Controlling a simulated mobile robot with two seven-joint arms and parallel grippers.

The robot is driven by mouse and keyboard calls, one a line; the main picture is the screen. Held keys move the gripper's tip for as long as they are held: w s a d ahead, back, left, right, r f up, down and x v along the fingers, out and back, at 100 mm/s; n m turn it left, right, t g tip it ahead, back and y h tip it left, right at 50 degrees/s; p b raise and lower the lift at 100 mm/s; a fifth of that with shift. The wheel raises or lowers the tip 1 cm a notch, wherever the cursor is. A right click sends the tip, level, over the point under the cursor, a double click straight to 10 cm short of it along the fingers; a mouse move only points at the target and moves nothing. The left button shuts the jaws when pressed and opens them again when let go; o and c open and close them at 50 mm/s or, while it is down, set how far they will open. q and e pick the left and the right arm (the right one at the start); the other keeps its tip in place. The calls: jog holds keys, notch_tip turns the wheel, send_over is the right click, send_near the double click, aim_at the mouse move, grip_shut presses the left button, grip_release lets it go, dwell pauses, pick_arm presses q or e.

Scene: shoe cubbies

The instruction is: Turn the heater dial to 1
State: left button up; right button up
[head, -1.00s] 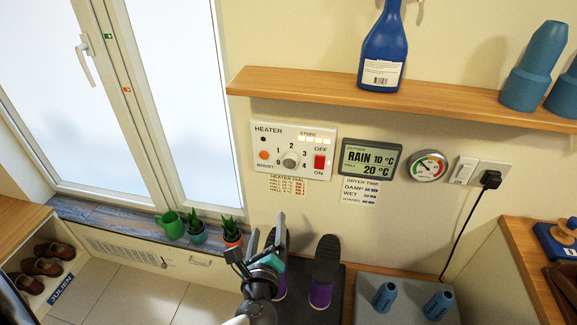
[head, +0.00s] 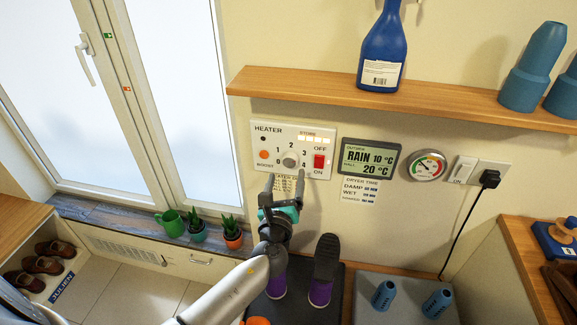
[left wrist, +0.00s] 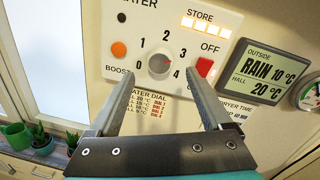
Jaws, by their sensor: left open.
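The heater panel (head: 259,143) is a white plate on the wall with numbers 0 to 4 around a grey round dial (head: 290,161). My right gripper is not in view.
A red OFF/ON switch (head: 319,162) sits right of the dial, and an orange boost button (head: 263,155) left of it. A wooden shelf (head: 420,101) with a blue spray bottle (head: 382,50) juts out above. Potted plants (head: 231,232) stand on the sill below left.

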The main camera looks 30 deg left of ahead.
aim_at(289, 162)
pick_arm(q)
jog(key=shift+b+x, duration=0.4)
jog(key=shift+x, duration=2.4)
jog(key=shift+c, duration=0.4)
grip_shut()
